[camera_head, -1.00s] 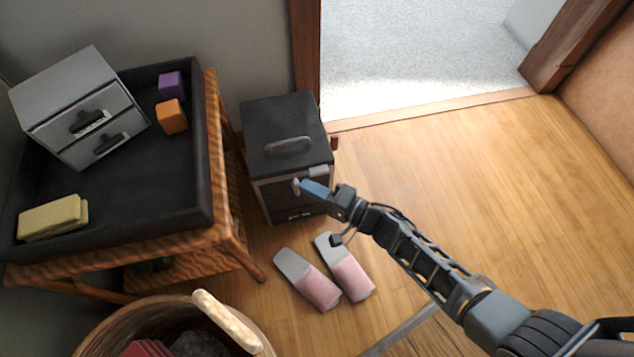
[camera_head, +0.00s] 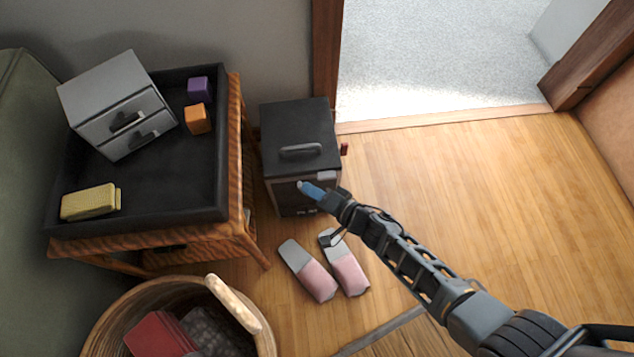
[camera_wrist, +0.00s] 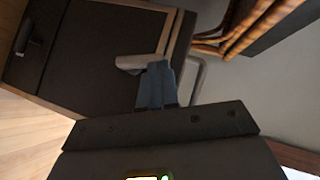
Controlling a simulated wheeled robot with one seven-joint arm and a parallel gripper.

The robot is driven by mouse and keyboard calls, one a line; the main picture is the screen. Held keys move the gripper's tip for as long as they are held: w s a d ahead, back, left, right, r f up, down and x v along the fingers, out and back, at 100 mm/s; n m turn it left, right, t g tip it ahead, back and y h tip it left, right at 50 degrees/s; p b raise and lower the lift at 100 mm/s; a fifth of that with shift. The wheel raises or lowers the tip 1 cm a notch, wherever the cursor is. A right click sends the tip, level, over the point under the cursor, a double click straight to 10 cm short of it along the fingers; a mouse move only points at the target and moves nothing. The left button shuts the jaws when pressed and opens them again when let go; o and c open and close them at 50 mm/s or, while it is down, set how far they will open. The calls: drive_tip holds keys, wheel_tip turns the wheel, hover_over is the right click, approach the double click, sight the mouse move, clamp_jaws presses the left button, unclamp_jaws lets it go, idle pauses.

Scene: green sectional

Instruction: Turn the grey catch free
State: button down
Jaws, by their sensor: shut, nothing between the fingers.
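A black box (camera_head: 295,128) with a brown-edged front stands on the floor beside the tray table. The grey catch shows in the wrist view (camera_wrist: 131,62) as a light grey bar near the box's front edge. In the head view its pale end (camera_head: 300,184) shows just beyond my fingertips. My gripper (camera_head: 312,191) is at the upper front of the box, with its blue fingers together and empty. In the wrist view the fingertips (camera_wrist: 157,66) lie right beside the catch's end; I cannot tell whether they touch. The fingers hide part of the catch and front.
A handle (camera_head: 300,151) is on the box top. The tray table (camera_head: 232,150) stands close left, holding a grey drawer unit (camera_head: 120,105) and blocks. Slippers (camera_head: 345,270) and a basket (camera_head: 105,315) are in front. The floor to the right (camera_head: 460,190) is clear.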

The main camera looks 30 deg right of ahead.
drive_tip(key=a+n+g+h, duration=0.1)
drive_tip(key=h, duration=0.1)
drive_tip(key=w+a+n+g+h+b, duration=0.1)
drive_tip(key=a+n+h, duration=0.1)
drive_tip(key=a+n+g+h, duration=0.1)
drive_tip(key=n+g+h, duration=0.1)
drive_tip(key=h, duration=0.1)
drive_tip(key=shift+w+a+f+b, duration=0.3)
drive_tip(key=shift+a+f+b, duration=0.05)
drive_tip(key=shift+b, duration=0.05)
drive_tip(key=shift+r, duration=0.15)
drive_tip(key=shift+r+p, duration=0.55)
drive_tip(key=shift+r, duration=0.05)
